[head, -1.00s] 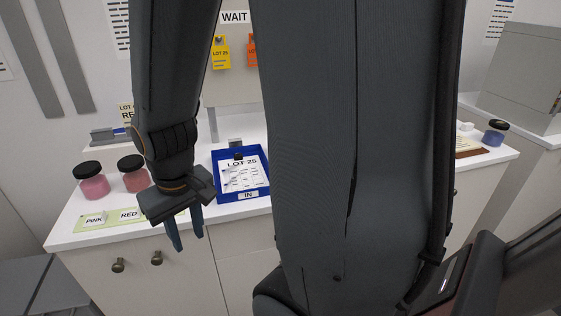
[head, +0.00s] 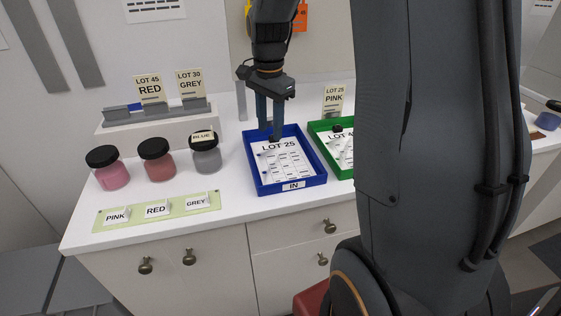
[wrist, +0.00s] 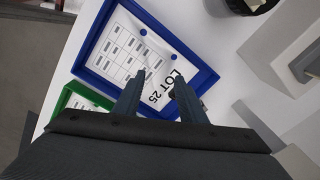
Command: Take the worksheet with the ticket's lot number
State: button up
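A white worksheet headed LOT 25 (head: 283,165) lies in the blue tray (head: 292,187) marked IN; in the wrist view the sheet (wrist: 122,52) shows its printed grid. My gripper (head: 270,130) is at the tray's back edge, fingers pointing down, apart and empty. In the wrist view the fingertips (wrist: 158,78) lie over the sheet's heading end; whether they touch it I cannot tell. A ticket reading LOT 25 PINK (head: 334,98) stands behind the green tray (head: 348,172). That tray holds another worksheet (head: 338,146), its lot number partly hidden by my arm.
Tickets LOT 45 RED (head: 150,89) and LOT 30 GREY (head: 190,83) stand in a rack. Pink (head: 111,176), red (head: 159,166) and grey (head: 206,160) jars stand left of the blue tray, behind a labelled green strip (head: 158,211). Counter in front of the strip is clear.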

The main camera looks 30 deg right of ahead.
jog(key=w+d+m, duration=0.1)
jog(key=m, duration=0.1)
jog(key=w+d+m, duration=0.3)
jog(key=w, duration=0.1)
jog(key=shift+w+d+r+m+b, duration=0.2)
jog(key=shift+d+r+m+b, duration=0.1)
jog(key=shift+m+b, duration=0.1)
notch_tip(320, 180, down, 2)
jog(key=shift+f+p, duration=0.1)
jog(key=shift+p, duration=0.25)
jog(key=shift+w+a+f+p, duration=0.15)
jog(key=shift+f+p, duration=0.2)
jog(key=shift+f, duration=0.55)
jog(key=shift+w+f+p, duration=0.2)
jog(key=shift+f+p, duration=0.15)
jog(key=shift+f, duration=0.6)
jog(key=shift+w+a+f+p, duration=0.15)
jog(key=shift+f+p, duration=0.2)
jog(key=shift+f, duration=0.55)
jog(key=shift+d, duration=0.1)
grip_shut()
